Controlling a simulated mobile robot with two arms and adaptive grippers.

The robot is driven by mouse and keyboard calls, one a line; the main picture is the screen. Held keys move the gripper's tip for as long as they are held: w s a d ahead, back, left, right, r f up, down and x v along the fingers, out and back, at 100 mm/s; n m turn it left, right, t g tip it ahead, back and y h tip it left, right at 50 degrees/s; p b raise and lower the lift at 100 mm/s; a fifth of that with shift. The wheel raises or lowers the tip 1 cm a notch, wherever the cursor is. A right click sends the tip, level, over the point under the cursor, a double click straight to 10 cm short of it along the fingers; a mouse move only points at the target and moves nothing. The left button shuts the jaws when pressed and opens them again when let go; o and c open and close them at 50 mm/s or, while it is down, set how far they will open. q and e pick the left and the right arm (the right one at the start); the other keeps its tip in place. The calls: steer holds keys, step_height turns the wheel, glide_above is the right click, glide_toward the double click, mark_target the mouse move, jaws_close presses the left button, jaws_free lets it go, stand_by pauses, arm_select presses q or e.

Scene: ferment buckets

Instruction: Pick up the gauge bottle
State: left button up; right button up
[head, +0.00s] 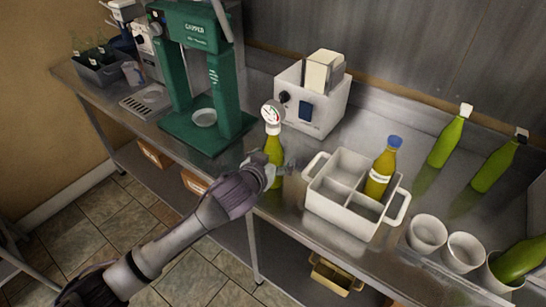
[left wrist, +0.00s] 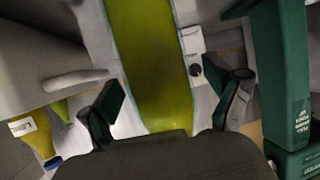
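The gauge bottle (head: 273,147) is yellow-green with a round white gauge on top. It stands upright on the steel counter, between the green capper and the white crate. My left gripper (head: 278,169) is at its lower body in the head view. In the left wrist view the bottle (left wrist: 153,65) fills the middle, between the two dark fingers of my left gripper (left wrist: 168,105). The fingers are apart, with a visible gap on the right side of the bottle. The gauge is out of the wrist view. My right gripper is not in view.
The white crate (head: 331,204) holds a yellow bottle with a blue cap (head: 380,172). The green capper (head: 184,88) stands left, and a white box with a knob (head: 307,110) behind. Green bottles (head: 446,141) and white cups (head: 428,232) are at the right.

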arm_select(q)
jaws_close()
steer(key=shift+r, duration=0.1)
steer(key=shift+w, duration=0.1)
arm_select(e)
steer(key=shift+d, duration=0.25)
arm_select(q)
steer(key=shift+r, duration=0.15)
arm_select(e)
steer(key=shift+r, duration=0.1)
